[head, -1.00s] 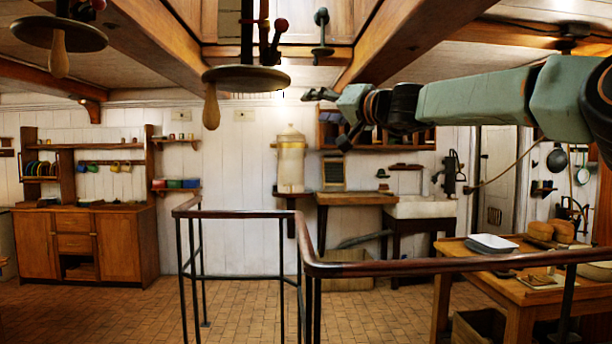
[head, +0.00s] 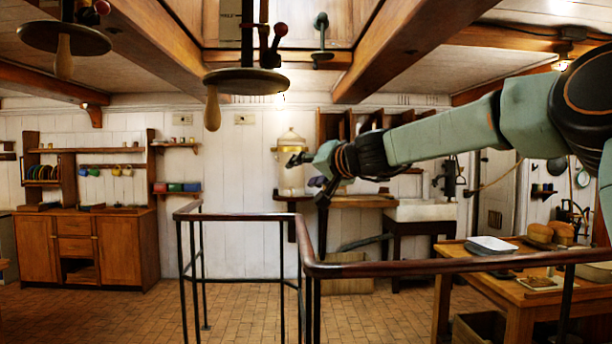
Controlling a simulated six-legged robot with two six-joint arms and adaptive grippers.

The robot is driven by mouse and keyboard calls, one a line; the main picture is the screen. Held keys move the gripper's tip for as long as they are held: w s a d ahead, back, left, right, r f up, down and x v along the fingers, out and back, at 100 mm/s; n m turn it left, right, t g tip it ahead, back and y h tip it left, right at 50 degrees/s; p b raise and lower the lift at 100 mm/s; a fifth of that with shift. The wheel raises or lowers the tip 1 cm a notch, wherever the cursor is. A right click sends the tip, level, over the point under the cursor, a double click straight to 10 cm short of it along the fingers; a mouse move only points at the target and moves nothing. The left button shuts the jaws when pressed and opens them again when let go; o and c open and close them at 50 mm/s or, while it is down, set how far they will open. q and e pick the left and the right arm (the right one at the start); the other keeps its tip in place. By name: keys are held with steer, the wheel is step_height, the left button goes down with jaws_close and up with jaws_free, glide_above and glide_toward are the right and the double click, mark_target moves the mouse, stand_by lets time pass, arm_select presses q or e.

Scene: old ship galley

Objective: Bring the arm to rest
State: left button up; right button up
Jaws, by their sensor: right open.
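My right arm comes in from the right in the head view, green with dark joints. It slants down to the left in the air. My right gripper (head: 305,170) is at its end, open and empty. It shows in front of the yellowish tank on the far wall, above the railing. It touches nothing that I can see. My left arm and gripper are not in view.
A railing (head: 420,267) with a wooden handrail stands below my arm. A wooden table (head: 480,272) with bread is at the right. Round plates with handles (head: 246,82) hang from the ceiling. A wooden cabinet (head: 85,245) stands at the left.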

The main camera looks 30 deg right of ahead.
steer(key=shift+w+f, duration=0.1)
steer(key=shift+f, duration=0.1)
steer(key=shift+a, duration=0.1)
stand_by(0.4)
steer(key=s+a+f+n+g+h+b, duration=0.1)
steer(key=s+a+f+g+b, duration=0.2)
steer(key=f, duration=1.1)
steer(key=s+a+f+g+b, duration=0.1)
steer(key=s+a+f, duration=0.3)
steer(key=f, duration=1.1)
steer(key=s+a+f+n+g+h+b, duration=0.1)
steer(key=s+a+f+g+b, duration=0.2)
steer(key=f, duration=1.1)
steer(key=s+a+f+n+g+y+b, duration=0.15)
steer(key=s+a+f, duration=0.25)
steer(key=s+f, duration=0.55)
steer(key=s+a+f+n+g+b, duration=0.2)
steer(key=s+a+f, duration=0.1)
steer(key=s+f, duration=0.65)
steer(key=s+a+f+n+g+b, duration=0.1)
steer(key=s+f+g+b, duration=0.3)
steer(key=s+f, duration=1.1)
steer(key=s+a+g, duration=0.1)
steer(key=s, duration=0.3)
steer(key=shift+a+n, duration=0.35)
steer(key=shift+a, duration=0.05)
